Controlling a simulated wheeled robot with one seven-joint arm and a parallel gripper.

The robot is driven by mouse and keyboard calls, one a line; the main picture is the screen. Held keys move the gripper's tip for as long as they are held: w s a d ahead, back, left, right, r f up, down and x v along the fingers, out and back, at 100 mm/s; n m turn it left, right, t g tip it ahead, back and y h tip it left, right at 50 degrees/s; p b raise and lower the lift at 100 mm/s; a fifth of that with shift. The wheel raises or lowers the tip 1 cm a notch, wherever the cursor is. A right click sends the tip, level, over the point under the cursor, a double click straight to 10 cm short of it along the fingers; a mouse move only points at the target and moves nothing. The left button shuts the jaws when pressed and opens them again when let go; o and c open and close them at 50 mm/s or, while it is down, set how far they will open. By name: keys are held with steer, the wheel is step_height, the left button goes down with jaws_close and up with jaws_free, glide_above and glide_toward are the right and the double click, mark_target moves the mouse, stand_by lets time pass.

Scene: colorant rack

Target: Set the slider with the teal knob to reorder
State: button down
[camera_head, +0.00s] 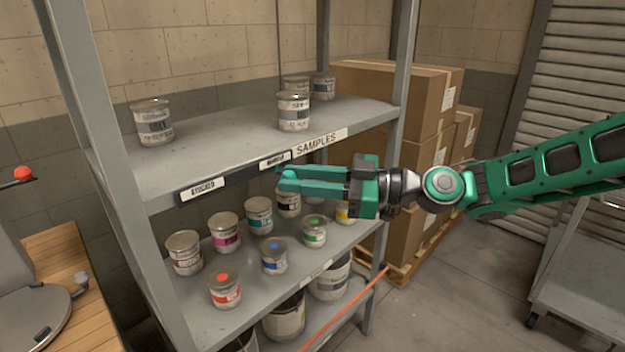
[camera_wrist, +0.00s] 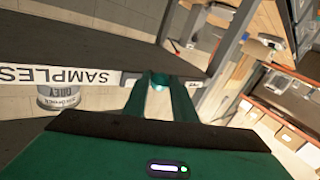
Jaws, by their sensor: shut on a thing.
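The slider is a dark rail (camera_head: 232,177) on the front edge of the upper shelf. It has a white label (camera_head: 203,189) at its left end, which seems to read "STOCKED", and a smaller white label (camera_head: 274,160) near its right end, too small to read surely. My gripper (camera_head: 283,179) is at the rail's right part, just below the right label, shut on the teal knob (camera_wrist: 159,82). In the wrist view the knob shows between the two fingertips (camera_wrist: 158,80). The fingers hide part of the knob and rail in the head view.
A "SAMPLES" label (camera_head: 321,141) sits right of the rail on the upper shelf (camera_head: 225,145). Several paint cans, one with a red lid dot (camera_head: 225,291), stand on the shelf below my gripper. Cardboard boxes (camera_head: 415,95) stand behind the right shelf post (camera_head: 400,100).

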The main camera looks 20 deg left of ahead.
steer(key=shift+w+d+r, duration=0.1)
steer(key=shift+w+d, duration=0.05)
steer(key=shift+w, duration=0.4)
steer(key=shift+t, duration=0.3)
steer(key=c, duration=1.5)
jaws_free()
steer(key=shift+w, duration=0.1)
steer(key=shift+o, duration=0.2)
steer(key=shift+s, duration=0.2)
steer(key=w+d, duration=0.2)
steer(key=d, duration=0.8)
steer(key=shift+w+d, duration=0.15)
steer(key=shift+d, duration=0.2)
